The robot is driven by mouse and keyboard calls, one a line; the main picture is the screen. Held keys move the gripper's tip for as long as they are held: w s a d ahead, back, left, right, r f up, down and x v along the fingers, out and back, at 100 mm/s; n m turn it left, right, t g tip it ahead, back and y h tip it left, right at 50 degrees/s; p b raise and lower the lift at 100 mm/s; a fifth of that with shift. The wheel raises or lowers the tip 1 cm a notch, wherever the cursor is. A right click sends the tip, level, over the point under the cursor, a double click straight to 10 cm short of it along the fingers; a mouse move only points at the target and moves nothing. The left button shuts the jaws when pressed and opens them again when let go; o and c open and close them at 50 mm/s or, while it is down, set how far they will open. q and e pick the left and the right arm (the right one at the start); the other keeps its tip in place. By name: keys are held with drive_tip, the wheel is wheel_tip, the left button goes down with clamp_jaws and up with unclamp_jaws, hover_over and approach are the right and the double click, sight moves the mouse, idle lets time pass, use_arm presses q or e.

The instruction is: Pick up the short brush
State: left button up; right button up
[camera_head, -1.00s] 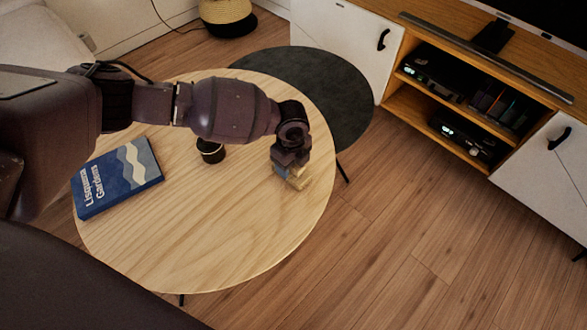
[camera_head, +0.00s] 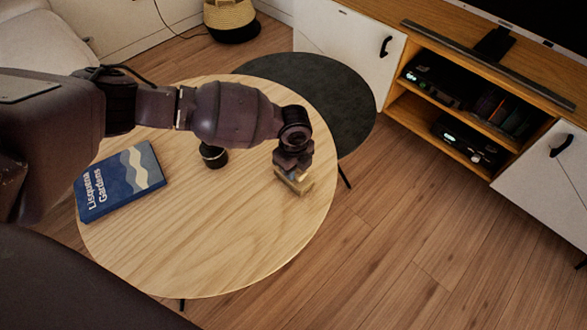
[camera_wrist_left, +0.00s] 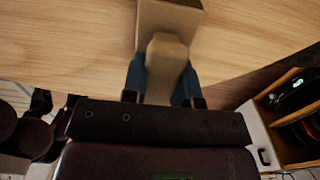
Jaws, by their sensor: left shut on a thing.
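The short brush (camera_head: 302,186) is a pale tan, blocky thing near the right edge of the round wooden table. My left gripper (camera_head: 292,172) is over it, pointing down, and largely hides it in the head view. In the left wrist view the brush (camera_wrist_left: 168,50) has a narrower part between the two blue fingertips of my left gripper (camera_wrist_left: 163,80), with a wider block beyond. The gripper is shut on it. I cannot tell whether the brush touches the table. My right gripper is not in view.
The round wooden table (camera_head: 215,250) bears a blue book (camera_head: 120,180) at left and a small dark round container (camera_head: 213,156) near the middle. A lower dark round table (camera_head: 345,100) stands behind. A media cabinet (camera_head: 400,105) is at right. The table's front is clear.

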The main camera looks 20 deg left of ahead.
use_arm(q)
wheel_tip(320, 180, up, 20)
drive_tip(key=p, duration=0.6)
drive_tip(key=shift+f, duration=0.2)
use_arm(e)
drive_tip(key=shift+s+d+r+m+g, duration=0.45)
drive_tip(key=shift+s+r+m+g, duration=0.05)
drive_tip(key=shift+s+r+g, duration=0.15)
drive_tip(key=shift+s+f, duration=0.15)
